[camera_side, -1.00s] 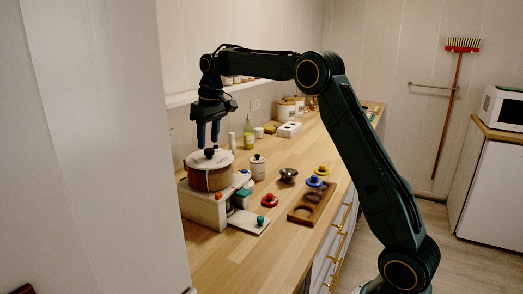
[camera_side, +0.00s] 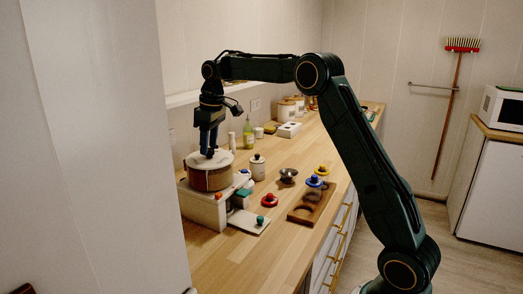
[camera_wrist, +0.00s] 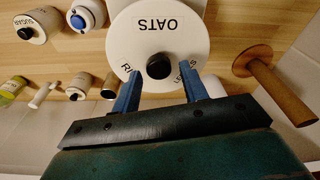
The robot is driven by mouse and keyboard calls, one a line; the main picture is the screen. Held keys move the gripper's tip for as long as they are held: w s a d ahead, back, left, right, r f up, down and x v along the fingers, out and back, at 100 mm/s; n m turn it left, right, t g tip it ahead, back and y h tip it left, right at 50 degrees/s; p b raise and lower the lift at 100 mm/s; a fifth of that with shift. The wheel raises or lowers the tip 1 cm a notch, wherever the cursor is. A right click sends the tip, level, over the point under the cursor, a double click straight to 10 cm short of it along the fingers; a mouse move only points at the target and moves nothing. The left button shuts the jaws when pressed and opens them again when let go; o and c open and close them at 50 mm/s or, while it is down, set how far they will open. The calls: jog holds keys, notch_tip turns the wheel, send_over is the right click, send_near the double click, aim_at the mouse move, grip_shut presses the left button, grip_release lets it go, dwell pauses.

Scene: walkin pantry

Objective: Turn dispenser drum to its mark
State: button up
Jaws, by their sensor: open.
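The dispenser drum (camera_side: 209,179) is a brown round drum with a white lid on a pale base (camera_side: 203,208). In the wrist view its lid (camera_wrist: 190,35) reads OATS. More lettering near the lid's lower edge is partly covered by my fingers. A black knob (camera_wrist: 159,66) stands on the lid. My gripper (camera_side: 209,154) points down at the lid, its blue fingers around knob height. In the wrist view my gripper (camera_wrist: 162,76) is open, with one finger to each side and slightly below the knob. I cannot tell whether either finger touches it. I see no clear mark.
A white jar (camera_side: 258,170), a red-knobbed piece (camera_side: 269,201), a metal bowl (camera_side: 288,174) and a wooden holed board (camera_side: 300,216) stand to the right. The front counter is clear.

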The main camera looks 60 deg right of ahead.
jog(key=n, duration=0.3)
jog(key=shift+y, duration=0.3)
jog(key=shift+f, duration=0.4)
